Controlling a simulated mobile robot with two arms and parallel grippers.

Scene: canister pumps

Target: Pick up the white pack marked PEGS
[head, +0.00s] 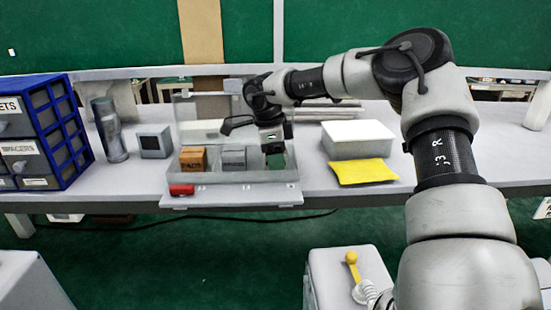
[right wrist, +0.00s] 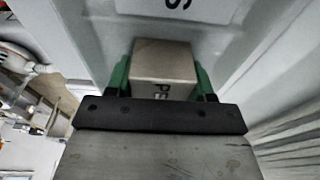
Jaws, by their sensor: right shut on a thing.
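The white pack marked PEGS (right wrist: 163,65) shows in the right wrist view as a pale block with the letters "PE" visible; the rest of its marking is hidden. My right gripper (right wrist: 160,80) is shut on it, with a green finger against each side. In the head view the right gripper (head: 274,158) points down into the right end of an open, clear-sided case (head: 232,178) on the bench. The pack is mostly hidden there, and I cannot tell whether it is clear of the case floor. My left gripper is not in view.
A brown pack (head: 193,159) and a grey pack (head: 233,158) sit left of my gripper in the case. A red item (head: 181,190) lies at its front. A white box (head: 358,140) and yellow packet (head: 363,172) are right. A blue drawer cabinet (head: 62,140) stands left.

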